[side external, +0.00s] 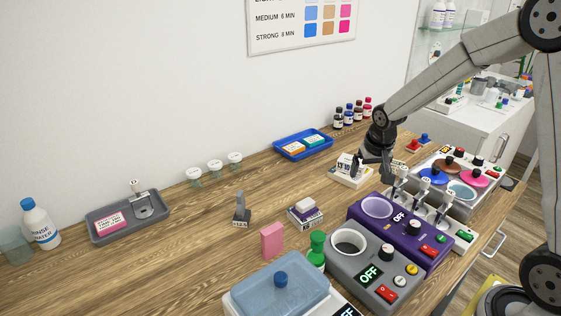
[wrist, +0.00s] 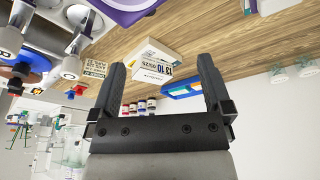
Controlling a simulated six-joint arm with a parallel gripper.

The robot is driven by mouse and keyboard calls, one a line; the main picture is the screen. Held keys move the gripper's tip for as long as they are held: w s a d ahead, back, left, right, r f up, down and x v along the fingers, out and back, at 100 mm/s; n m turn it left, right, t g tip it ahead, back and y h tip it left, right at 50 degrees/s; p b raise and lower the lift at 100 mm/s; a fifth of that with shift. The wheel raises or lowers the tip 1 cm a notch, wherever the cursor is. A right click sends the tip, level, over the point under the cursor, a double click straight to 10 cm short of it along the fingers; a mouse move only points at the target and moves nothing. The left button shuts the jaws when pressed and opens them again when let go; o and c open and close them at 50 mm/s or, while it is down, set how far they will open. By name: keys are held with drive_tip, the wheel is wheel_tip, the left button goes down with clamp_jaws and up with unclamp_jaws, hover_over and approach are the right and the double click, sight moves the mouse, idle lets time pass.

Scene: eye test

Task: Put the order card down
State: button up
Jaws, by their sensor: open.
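My gripper (side external: 374,168) is open, with its fingers low over the right part of the wooden table. In the wrist view the two fingers (wrist: 160,66) stand wide apart with nothing gripped between them. A small white card with printed lines (wrist: 95,69) shows left of the fingers in the wrist view; its text is too small to read, so I cannot tell if it is the order card. A white block marked 13 10 05/25 (wrist: 156,66) shows beyond and between the fingers. In the side view this block (side external: 347,172) is beside my gripper, partly hidden by it.
A blue tray (side external: 279,150) holds orange and teal pieces. A grey tray (side external: 96,238) at the left holds a pink labelled piece (side external: 109,222). Purple (side external: 436,259) and grey (side external: 333,262) heater units stand in front.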

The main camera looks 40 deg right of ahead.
drive_tip(key=s+a+n, duration=0.2)
drive_tip(key=s+a, duration=0.2)
drive_tip(key=s+a+f+n+y, duration=0.1)
drive_tip(key=s+a+n, duration=0.1)
drive_tip(key=s+a, duration=0.2)
drive_tip(key=s+a+n, duration=0.1)
drive_tip(key=s+a, duration=0.3)
drive_tip(key=s, duration=0.1)
drive_tip(key=shift+s+a+f+n+y, duration=0.15)
drive_tip(key=shift+s+a+n+y, duration=0.15)
drive_tip(key=shift+s+a+n, duration=0.1)
idle(0.3)
